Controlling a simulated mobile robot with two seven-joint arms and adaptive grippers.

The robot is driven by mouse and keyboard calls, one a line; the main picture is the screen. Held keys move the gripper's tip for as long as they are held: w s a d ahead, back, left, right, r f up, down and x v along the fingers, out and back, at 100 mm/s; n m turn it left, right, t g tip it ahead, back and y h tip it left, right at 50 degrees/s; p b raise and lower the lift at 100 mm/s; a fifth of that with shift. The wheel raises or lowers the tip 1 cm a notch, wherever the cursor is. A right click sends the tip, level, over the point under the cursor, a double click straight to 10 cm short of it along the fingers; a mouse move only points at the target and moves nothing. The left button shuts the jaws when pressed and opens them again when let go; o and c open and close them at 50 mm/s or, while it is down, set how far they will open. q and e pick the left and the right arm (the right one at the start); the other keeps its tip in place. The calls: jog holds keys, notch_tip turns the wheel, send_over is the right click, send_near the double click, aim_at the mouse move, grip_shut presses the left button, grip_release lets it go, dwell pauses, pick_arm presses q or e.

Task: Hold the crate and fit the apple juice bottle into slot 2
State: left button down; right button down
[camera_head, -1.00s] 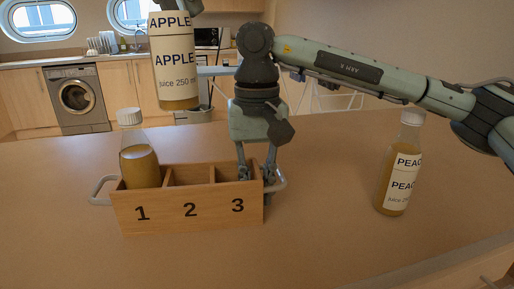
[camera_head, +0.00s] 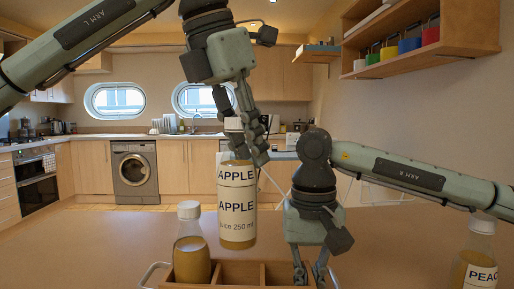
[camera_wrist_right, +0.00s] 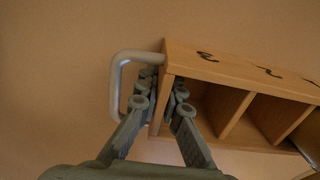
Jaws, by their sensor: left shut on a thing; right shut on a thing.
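The apple juice bottle (camera_head: 237,215) hangs upright above the crate in the head view, its base clear of the crate and roughly over slot 2. My left gripper (camera_head: 245,145) is shut on its top, hiding part of the cap and neck. The wooden crate (camera_wrist_right: 240,72) stands on the table; the head view cuts off its numbered front. Slot 2 (camera_head: 238,272) looks empty. My right gripper (camera_head: 314,278) is shut on the crate's end wall beside slot 3; in the wrist view (camera_wrist_right: 160,105) one finger is inside the slot, the other between wall and handle.
A juice bottle with a white cap (camera_head: 191,255) stands in slot 1, close beside the apple bottle. A peach juice bottle (camera_head: 476,262) stands on the table at the right. A grey handle (camera_wrist_right: 122,82) loops from the crate's end. A shelf with mugs (camera_head: 415,45) hangs upper right.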

aim_at(248, 168)
pick_arm(q)
jog(key=shift+f, duration=1.9)
jog(key=shift+f, duration=0.35)
jog(key=shift+f, duration=0.45)
dwell(0.5)
jog(key=shift+f, duration=0.4)
jog(key=shift+f, duration=0.75)
jog(key=shift+f, duration=0.7)
jog(key=shift+f, duration=0.15)
jog(key=shift+f, duration=0.7)
